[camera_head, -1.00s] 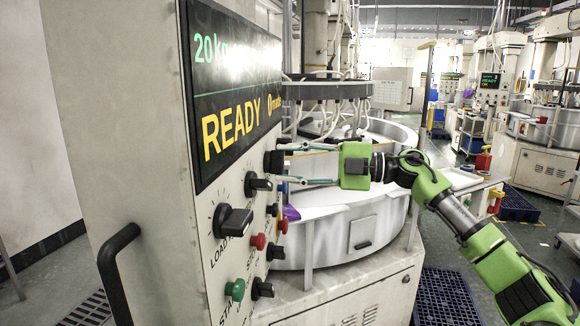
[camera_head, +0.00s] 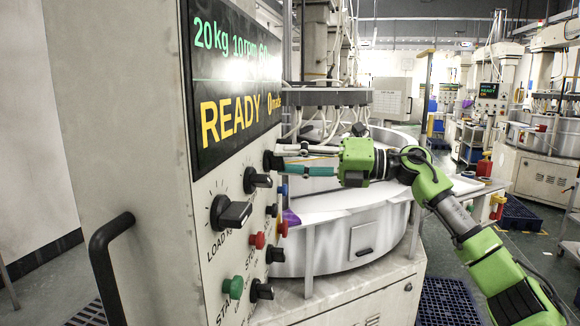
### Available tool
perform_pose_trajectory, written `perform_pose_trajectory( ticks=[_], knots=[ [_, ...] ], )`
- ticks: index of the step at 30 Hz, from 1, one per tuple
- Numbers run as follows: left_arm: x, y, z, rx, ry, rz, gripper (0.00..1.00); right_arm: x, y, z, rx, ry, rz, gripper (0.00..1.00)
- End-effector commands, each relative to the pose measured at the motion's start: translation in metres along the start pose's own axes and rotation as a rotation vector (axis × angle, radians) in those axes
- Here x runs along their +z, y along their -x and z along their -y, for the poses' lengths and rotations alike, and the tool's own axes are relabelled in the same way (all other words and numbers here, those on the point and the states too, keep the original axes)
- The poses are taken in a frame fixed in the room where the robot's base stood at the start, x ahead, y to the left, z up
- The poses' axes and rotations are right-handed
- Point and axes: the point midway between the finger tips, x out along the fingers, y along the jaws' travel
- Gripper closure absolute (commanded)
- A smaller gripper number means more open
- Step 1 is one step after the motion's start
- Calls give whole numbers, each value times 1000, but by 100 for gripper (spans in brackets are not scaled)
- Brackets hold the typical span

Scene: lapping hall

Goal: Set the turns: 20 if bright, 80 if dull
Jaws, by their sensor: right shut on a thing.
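The control panel's black display (camera_head: 233,75) reads "20kg 10rpm 60", with the end cut by glare, and "READY 0 made" in yellow. Below it the panel (camera_head: 215,190) carries a large load knob (camera_head: 229,213) and a second black knob (camera_head: 257,180). Farther along, level with the display's lower edge, is another black knob (camera_head: 269,161). My right gripper (camera_head: 279,161) is shut on that far knob, reaching in from the right. The knob's label is not readable from this angle. No part that I can judge as bright or dull is clear. My left gripper is out of view.
Red (camera_head: 257,240) and green (camera_head: 233,287) buttons and more small black knobs sit below on the panel. A black handle (camera_head: 105,265) juts out at the left. The round white machine tub (camera_head: 345,240) stands behind my right gripper. A purple thing (camera_head: 291,217) is partly hidden.

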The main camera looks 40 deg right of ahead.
Motion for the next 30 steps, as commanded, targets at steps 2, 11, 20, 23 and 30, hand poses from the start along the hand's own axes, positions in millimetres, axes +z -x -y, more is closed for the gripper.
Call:
perform_pose_trajectory(
  ticks=[2,11,20,23,30],
  knots=[
    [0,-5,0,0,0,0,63,-1,0,2,0,74,0,86],
    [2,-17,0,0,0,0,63,-2,0,1,0,359,-2,86],
    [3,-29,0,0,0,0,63,-3,-1,0,0,643,-3,86],
    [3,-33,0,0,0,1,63,-3,-1,0,1,737,-3,86],
    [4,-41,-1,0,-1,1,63,-4,0,0,0,945,-4,86]
  ],
)
